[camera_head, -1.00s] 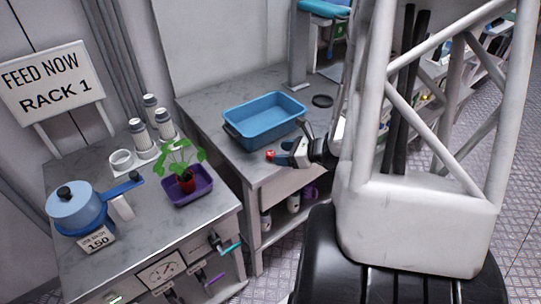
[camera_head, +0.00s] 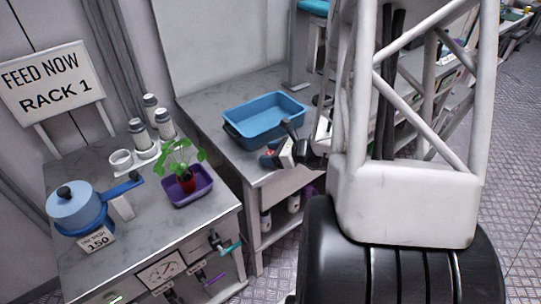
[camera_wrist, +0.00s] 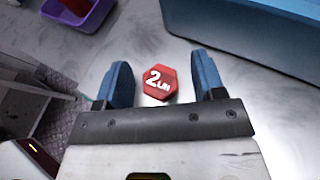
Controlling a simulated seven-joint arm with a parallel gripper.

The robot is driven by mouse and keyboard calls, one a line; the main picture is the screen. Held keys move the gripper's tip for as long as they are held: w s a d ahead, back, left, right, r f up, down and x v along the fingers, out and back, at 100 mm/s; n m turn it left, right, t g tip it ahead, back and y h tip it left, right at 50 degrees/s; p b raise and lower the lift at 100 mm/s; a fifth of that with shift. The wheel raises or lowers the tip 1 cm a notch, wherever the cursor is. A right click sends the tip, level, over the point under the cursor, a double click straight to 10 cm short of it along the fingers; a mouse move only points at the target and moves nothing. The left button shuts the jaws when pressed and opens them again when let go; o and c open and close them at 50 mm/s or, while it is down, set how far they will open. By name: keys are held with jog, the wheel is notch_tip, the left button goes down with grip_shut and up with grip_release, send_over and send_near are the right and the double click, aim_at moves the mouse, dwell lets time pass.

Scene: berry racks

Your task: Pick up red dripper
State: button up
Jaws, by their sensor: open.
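The red dripper (camera_wrist: 156,85) is a small red hexagonal piece with a white "2 L/H" mark, lying on the grey table top. In the head view, it shows only as a small red patch (camera_head: 270,153), partly hidden by my gripper (camera_head: 274,158). In the wrist view, my gripper (camera_wrist: 162,76) is open, with its blue fingers on either side of the dripper. There are gaps between the dripper and both fingers. I cannot tell how high the fingertips are above the table.
A blue tray (camera_head: 262,131) stands close behind the dripper; its wall (camera_wrist: 245,35) is near the right finger. A purple tray (camera_head: 204,194) with a potted plant (camera_head: 180,157) stands on the left bench, beside a blue pot (camera_head: 76,204). The table's front edge is near.

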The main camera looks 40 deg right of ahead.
aim_at(271, 153)
jog(key=shift+c, duration=0.3)
jog(key=c, duration=0.9)
jog(key=shift+r, duration=0.1)
jog(key=shift+c, duration=0.2)
jog(key=shift+r, duration=4.9)
